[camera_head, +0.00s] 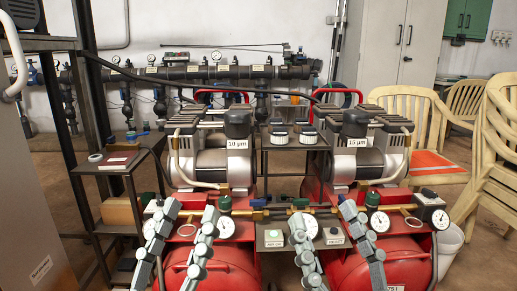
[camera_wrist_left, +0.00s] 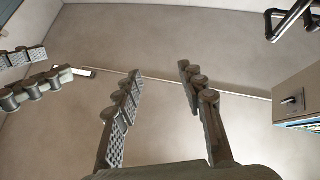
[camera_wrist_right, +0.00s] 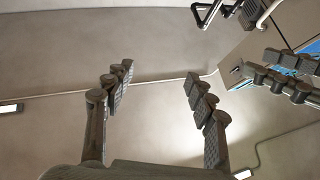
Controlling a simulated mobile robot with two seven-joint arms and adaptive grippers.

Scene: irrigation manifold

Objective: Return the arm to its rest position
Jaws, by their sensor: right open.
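My left gripper (camera_head: 190,208) points up at the lower left of the head view, its two grey segmented fingers apart with nothing between them. Its fingers also stand apart and empty in the left wrist view (camera_wrist_left: 160,70). My right gripper (camera_head: 322,213) points up in the lower middle of the head view, in front of the compressors, open and empty. The right wrist view also shows its fingers apart (camera_wrist_right: 158,72), with a plain wall or ceiling beyond. Neither gripper appears to hold anything.
Two compressors labelled 10 µm (camera_head: 237,143) and 15 µm (camera_head: 357,143) stand on red tanks (camera_head: 400,262) ahead. Gauges and a brass pipe (camera_head: 280,208) cross behind the fingers. A dark shelf rack (camera_head: 95,110) is at left, stacked chairs (camera_head: 495,150) at right.

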